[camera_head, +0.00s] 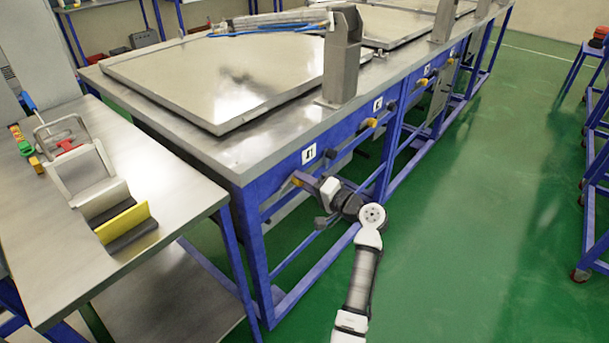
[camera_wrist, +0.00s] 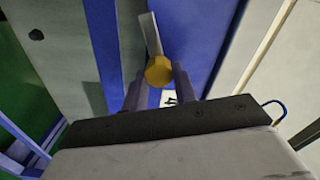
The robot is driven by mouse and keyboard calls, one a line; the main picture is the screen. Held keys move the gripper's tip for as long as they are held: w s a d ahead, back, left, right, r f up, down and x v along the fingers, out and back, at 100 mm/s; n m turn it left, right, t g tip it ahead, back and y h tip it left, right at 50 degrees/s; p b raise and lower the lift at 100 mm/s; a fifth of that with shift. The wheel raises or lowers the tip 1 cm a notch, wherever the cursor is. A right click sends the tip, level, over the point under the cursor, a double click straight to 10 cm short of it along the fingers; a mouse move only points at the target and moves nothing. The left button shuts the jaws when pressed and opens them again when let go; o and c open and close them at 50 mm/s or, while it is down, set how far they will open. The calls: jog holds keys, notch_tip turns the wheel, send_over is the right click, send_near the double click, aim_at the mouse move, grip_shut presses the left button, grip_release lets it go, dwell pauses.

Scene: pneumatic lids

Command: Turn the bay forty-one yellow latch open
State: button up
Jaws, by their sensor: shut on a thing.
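The bay forty-one front (camera_head: 282,172) is the nearest blue bay of the long bench, with a white number label (camera_head: 308,154) on it. In the wrist view the yellow latch knob (camera_wrist: 159,71) sits between my two gripper fingers, with a grey metal bar (camera_wrist: 150,33) running up behind it. My gripper (camera_wrist: 159,84) is shut on the yellow latch. In the head view my gripper (camera_head: 303,181) reaches the bay front just below the label, and the fingers and wrist largely hide the latch there. The latch's exact angle is hard to tell.
A flat metal lid (camera_head: 225,75) lies on the bench top, beside an upright grey bracket (camera_head: 341,62). Another yellow latch (camera_head: 371,122) sticks out further along the front. A steel side table (camera_head: 50,250) stands at left. The green floor (camera_head: 470,200) to the right is clear.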

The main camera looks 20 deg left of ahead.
jog(key=shift+f+m+p, duration=0.15)
jog(key=shift+m+p, duration=1.1)
jog(key=shift+m, duration=0.65)
jog(key=o, duration=1)
jog(key=shift+c, duration=0.2)
jog(key=b+v, duration=0.3)
jog(key=v, duration=1.1)
jog(key=shift+a, duration=0.1)
